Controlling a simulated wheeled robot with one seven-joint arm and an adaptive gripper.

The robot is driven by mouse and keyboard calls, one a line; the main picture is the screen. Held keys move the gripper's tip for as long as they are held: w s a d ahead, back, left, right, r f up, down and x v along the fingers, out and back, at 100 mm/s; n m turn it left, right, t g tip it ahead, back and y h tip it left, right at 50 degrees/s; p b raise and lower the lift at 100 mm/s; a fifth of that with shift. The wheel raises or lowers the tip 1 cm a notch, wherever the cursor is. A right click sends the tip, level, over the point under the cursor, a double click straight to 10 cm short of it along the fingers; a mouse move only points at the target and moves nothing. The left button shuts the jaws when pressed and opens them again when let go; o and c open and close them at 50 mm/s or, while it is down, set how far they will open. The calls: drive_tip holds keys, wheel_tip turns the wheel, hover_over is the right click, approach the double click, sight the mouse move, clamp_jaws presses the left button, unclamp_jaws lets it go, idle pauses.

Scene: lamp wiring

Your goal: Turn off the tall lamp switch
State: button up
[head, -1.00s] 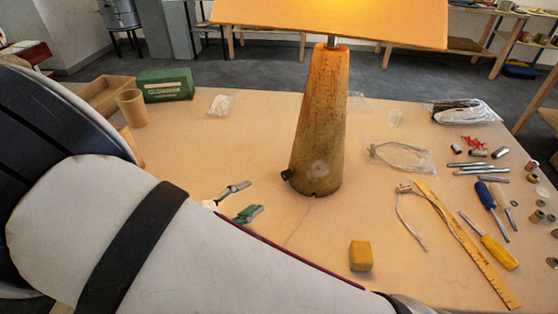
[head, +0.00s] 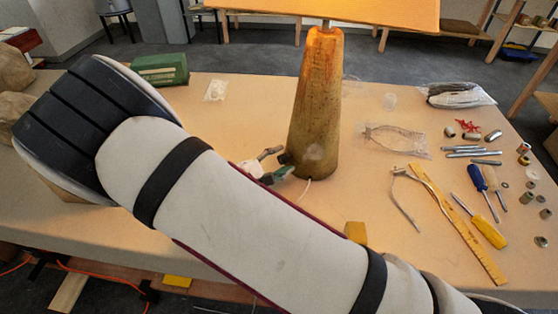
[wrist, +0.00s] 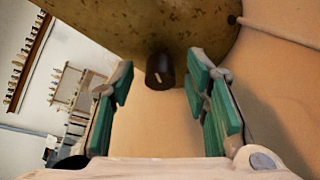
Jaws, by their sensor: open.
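The tall lamp has a mottled tapering base (head: 316,110) and a pale orange shade (head: 340,10), cut off by the top edge of the head view. The top of the base glows warm orange. A small dark switch knob (wrist: 159,70) with a pale mark sticks out low on the base. In the head view the knob (head: 284,158) is at the base's lower left. My gripper (wrist: 161,68) is open, with green-padded fingers on either side of the knob and visible gaps. In the head view my gripper (head: 276,164) is at the lamp's lower left, partly hidden by my arm.
A yellow block (head: 356,231) lies in front of the lamp, partly behind my arm. A ruler (head: 460,225), screwdrivers (head: 488,232) and metal parts lie at the right. A green box (head: 160,70) stands at the back left. A cord (wrist: 275,31) leaves the lamp base.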

clamp_jaws()
